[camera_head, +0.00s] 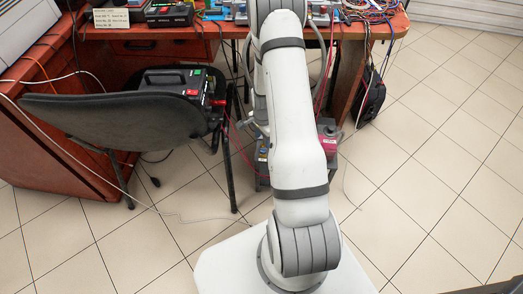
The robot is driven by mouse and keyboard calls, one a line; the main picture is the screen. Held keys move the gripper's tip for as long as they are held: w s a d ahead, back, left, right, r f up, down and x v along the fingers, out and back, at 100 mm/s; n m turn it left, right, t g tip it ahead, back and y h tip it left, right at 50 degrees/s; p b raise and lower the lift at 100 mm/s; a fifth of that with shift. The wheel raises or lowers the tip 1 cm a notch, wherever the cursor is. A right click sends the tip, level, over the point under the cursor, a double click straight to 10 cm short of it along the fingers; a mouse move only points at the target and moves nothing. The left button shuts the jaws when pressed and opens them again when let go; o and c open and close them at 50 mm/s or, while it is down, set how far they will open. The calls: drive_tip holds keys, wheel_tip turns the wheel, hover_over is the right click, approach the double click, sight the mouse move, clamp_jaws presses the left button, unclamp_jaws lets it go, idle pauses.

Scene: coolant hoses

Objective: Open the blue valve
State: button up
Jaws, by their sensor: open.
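I cannot make out the blue valve in this view. My white arm runs from its base at the bottom up to the table's near edge and covers the middle of the tabletop. My gripper is not in view; it is hidden behind the arm or beyond the top edge. Grey hoses (246,75) hang beside the arm at the table's front. Small blue parts show among the clutter on the tabletop, too small to identify.
A reddish wooden table (160,32) spans the top, with cables (372,15) at its right. A dark chair (125,118) holds a black device (180,82) at left.

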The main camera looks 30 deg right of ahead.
sight(263, 149)
wheel_tip(263, 149, down, 6)
drive_tip(key=shift+f+b, duration=0.2)
drive_tip(key=shift+b, duration=0.65)
